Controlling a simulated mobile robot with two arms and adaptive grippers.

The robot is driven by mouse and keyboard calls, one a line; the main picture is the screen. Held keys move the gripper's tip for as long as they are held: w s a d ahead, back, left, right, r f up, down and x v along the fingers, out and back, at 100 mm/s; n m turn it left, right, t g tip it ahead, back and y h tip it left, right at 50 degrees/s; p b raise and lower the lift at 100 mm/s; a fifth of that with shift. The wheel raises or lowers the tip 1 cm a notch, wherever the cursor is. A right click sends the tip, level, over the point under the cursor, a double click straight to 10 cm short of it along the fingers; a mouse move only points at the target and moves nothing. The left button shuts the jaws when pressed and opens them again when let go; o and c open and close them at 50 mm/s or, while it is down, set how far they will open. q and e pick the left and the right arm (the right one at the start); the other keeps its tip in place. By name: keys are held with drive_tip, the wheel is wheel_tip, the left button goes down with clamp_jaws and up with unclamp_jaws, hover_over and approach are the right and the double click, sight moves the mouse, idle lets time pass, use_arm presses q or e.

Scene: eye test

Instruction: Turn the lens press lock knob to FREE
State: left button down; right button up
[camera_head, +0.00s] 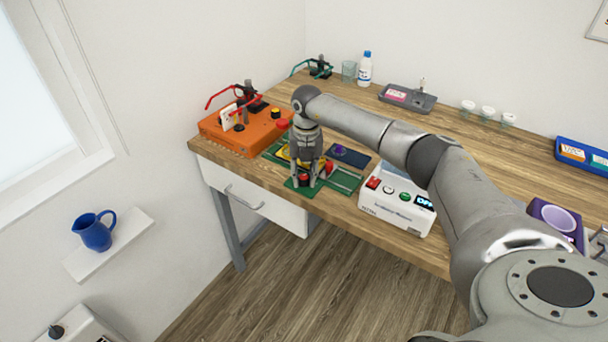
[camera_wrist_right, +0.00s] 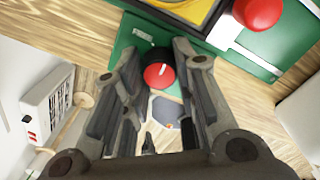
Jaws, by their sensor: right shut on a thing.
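The lens press is a green base (camera_head: 343,180) at the table's front edge, with a yellow-framed part on it. Its lock knob (camera_wrist_right: 160,76) has a red top with a white mark and dark sides; the mark points up and slightly right in the wrist view. I cannot read a FREE label. My right gripper (camera_head: 305,180) reaches down from above, shut on the knob, one finger on each side. The fingers partly hide the knob in the head view. A round red ball-like part (camera_wrist_right: 258,12) is beside it on the press. My left gripper is not in view.
An orange device (camera_head: 245,134) stands left of the press, a white box with buttons (camera_head: 392,210) right of it. A dark pad (camera_head: 350,157) lies behind. A bottle (camera_head: 365,70), a grey tray (camera_head: 407,99) and small cups are farther back. Mid-table wood is clear.

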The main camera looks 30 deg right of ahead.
sight(305, 177)
drive_tip(key=o, duration=1.1)
drive_tip(key=shift+r, duration=0.1)
drive_tip(key=shift+c, duration=0.2)
wheel_tip(305, 177, up, 8)
drive_tip(key=shift+d, duration=0.15)
drive_tip(key=shift+s, duration=0.1)
